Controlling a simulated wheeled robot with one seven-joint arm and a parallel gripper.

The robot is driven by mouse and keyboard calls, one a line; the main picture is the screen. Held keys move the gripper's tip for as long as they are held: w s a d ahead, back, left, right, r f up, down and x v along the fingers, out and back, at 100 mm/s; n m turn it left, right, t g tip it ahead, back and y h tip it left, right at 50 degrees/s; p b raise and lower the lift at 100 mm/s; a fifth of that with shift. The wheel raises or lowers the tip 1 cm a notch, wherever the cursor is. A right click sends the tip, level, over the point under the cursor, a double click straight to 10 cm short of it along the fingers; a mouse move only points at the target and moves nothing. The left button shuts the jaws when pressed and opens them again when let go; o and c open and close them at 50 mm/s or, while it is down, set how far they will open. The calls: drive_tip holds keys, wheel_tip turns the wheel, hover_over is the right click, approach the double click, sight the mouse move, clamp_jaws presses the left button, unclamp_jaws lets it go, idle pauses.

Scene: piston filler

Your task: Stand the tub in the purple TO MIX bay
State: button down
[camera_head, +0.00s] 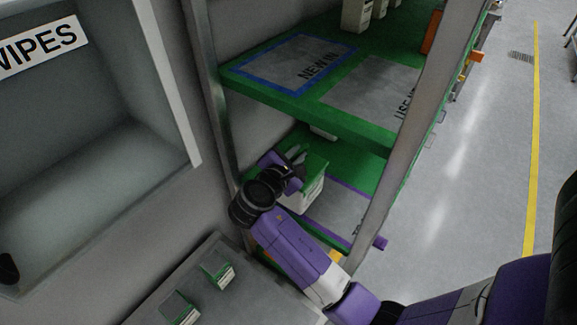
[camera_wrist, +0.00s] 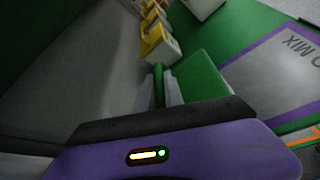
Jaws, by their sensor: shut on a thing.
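The tub (camera_head: 306,194) is white with a green lid and is on or just above the lower green shelf. In the wrist view its green lid (camera_wrist: 208,84) fills the middle. My gripper (camera_wrist: 161,88) is shut on a thin green upright part of the lid; it also shows in the head view (camera_head: 292,170). The grey TO MIX bay (camera_head: 340,212) with a purple outline lies right of the tub; it also shows in the wrist view (camera_wrist: 275,75). The tub hides part of the bay's left side. I cannot tell whether its base touches the shelf.
The upper shelf with the NEW IN bay (camera_head: 300,62) lies above my gripper. A shelf post (camera_head: 395,160) stands at the front right. Several yellow and white containers (camera_wrist: 160,45) stand further back. Two small green-and-white tubs (camera_head: 218,275) stand on a grey surface below.

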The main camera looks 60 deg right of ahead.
drive_tip(key=d, duration=0.4)
drive_tip(key=w+d, duration=0.1)
drive_tip(key=d, duration=0.1)
drive_tip(key=shift+r+p, duration=0.25)
drive_tip(key=shift+p, duration=0.05)
drive_tip(key=shift+f, duration=1.75)
drive_tip(key=c, duration=1.8)
unclamp_jaws()
drive_tip(key=shift+f, duration=0.3)
drive_tip(key=o, duration=0.3)
drive_tip(key=shift+o, duration=0.2)
